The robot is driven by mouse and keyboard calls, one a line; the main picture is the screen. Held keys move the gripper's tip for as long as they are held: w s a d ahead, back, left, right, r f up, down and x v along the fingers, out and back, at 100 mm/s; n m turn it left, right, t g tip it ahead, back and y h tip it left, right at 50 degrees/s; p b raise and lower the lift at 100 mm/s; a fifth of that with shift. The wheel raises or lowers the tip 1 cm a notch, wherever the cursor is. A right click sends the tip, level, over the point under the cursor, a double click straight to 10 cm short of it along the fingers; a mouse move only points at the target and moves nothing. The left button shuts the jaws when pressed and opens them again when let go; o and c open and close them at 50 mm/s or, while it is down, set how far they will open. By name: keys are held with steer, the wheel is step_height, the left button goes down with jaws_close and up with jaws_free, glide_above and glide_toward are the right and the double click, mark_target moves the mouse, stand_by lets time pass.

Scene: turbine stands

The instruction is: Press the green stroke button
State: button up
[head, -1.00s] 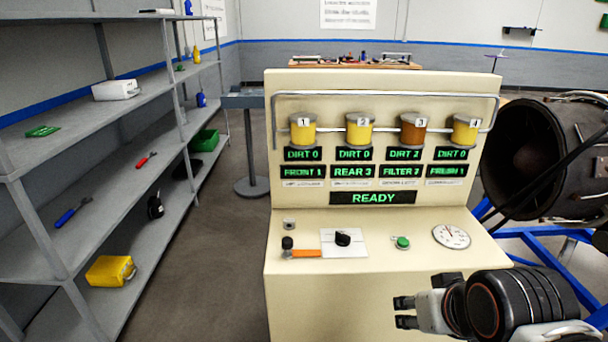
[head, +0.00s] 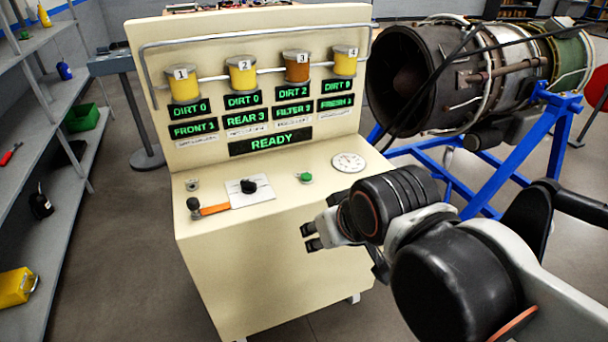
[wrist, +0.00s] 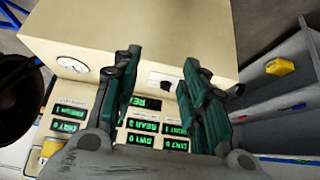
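The green stroke button (head: 305,177) sits on the sloped top of the cream console (head: 270,260), between a black knob on a white plate (head: 248,187) and a round white gauge (head: 348,162). My gripper (head: 308,237) is in front of the console's upper front face, below and apart from the button. In the wrist view my gripper (wrist: 158,85) shows two dark green fingers spread wide with nothing between them. The console's black knob (wrist: 160,80) shows beyond them, and the gauge (wrist: 72,64) is at left. The green button is not visible in the wrist view, probably behind the left finger.
The display panel (head: 268,141) reads READY, with yellow and brown canisters above. A turbine (head: 440,75) on a blue stand (head: 510,150) is at right. Shelves (head: 60,200) stand at left. Floor between shelves and console is clear.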

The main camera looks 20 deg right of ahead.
stand_by(0.3)
jaws_close()
stand_by(1.1)
